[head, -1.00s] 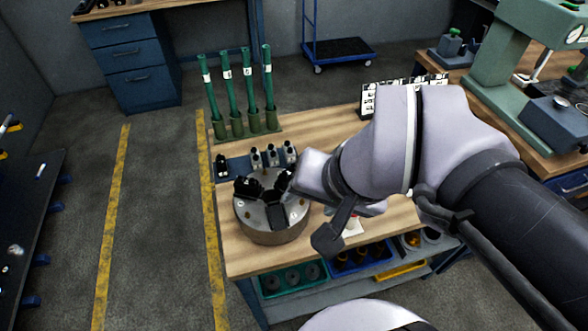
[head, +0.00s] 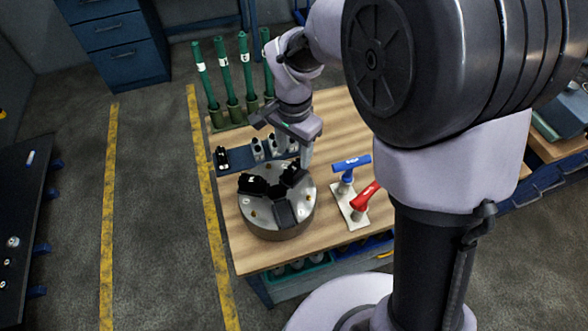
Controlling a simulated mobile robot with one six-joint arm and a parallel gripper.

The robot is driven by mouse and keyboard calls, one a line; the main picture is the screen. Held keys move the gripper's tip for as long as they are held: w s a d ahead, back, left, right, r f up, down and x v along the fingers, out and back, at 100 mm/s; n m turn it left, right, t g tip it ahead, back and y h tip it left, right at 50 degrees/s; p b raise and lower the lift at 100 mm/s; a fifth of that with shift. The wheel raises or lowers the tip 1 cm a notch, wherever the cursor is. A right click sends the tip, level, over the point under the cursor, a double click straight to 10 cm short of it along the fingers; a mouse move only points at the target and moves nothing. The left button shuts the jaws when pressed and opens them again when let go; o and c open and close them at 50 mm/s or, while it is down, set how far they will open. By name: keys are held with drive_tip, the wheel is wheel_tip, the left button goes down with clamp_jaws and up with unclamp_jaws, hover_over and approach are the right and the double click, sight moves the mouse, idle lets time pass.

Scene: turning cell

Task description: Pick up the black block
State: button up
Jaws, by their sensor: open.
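A small black block (head: 222,158) with a white mark stands at the left end of a blue-grey rack (head: 237,163) on the wooden bench. Grey blocks (head: 257,149) stand in the same rack to its right. A round steel chuck (head: 262,222) in front of the rack carries black jaw pieces (head: 285,212) on its top. My gripper (head: 303,148) is open and points down above the right end of the rack and the back right of the chuck. It is to the right of the black block and apart from it. I see nothing between its fingers, though they are partly hidden.
Green tubes (head: 222,72) stand upright in holders behind the rack. A blue-handled tool (head: 350,165) and a red-handled tool (head: 366,197) stand on a pale plate right of the chuck. The bench top (head: 338,112) is bare behind them. My arm hides the bench's right side.

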sight(294, 168)
wheel_tip(294, 168, down, 5)
drive_tip(key=shift+f+b, duration=0.2)
drive_tip(key=shift+b, duration=1)
drive_tip(key=shift+r, duration=0.15)
clamp_jaws()
